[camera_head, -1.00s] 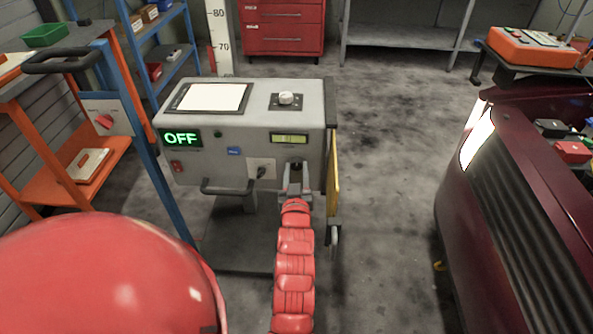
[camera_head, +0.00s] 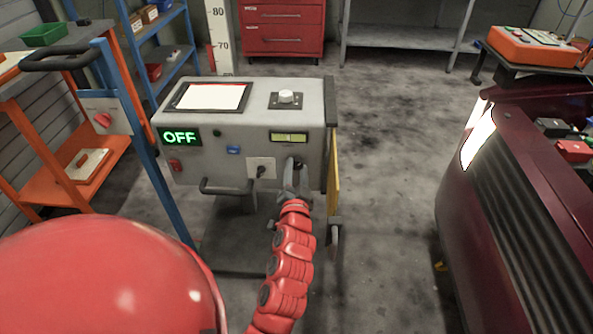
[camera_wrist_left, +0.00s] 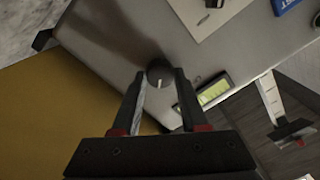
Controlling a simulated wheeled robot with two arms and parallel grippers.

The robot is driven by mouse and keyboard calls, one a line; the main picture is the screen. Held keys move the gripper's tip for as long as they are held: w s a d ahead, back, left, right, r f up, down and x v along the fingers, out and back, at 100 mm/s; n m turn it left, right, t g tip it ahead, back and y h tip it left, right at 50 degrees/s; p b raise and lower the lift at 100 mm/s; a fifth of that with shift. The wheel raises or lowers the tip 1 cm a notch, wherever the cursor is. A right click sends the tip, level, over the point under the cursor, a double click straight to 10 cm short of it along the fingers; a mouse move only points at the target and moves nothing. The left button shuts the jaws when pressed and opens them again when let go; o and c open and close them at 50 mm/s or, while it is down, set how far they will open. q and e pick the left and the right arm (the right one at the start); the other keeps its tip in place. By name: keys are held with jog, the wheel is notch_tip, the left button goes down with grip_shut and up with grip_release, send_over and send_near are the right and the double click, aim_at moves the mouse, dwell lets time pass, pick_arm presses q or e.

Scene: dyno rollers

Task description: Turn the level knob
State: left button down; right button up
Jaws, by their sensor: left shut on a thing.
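The level knob (camera_wrist_left: 159,74) is a small dark round knob with a white pointer line, on the grey console's front panel. My left gripper (camera_head: 294,178) reaches it from below and mostly hides it in the head view. In the left wrist view, the two fingers of my left gripper (camera_wrist_left: 160,80) stand on either side of the knob and are shut on it. A small yellow-green level display (camera_head: 289,138) sits just above the knob; it also shows in the wrist view (camera_wrist_left: 215,92). My right gripper is not in view.
An orange cart (camera_head: 75,180) stands left, a dark red car (camera_head: 520,190) right. Floor between console and car is clear.

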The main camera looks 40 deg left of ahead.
pick_arm(q)
jog(key=shift+m, duration=0.3)
jog(key=shift+c, duration=2.2)
grip_release()
jog(key=p+v, duration=0.3)
jog(key=v, duration=1.4)
jog(key=shift+s, duration=0.15)
jog(key=shift+d, duration=0.1)
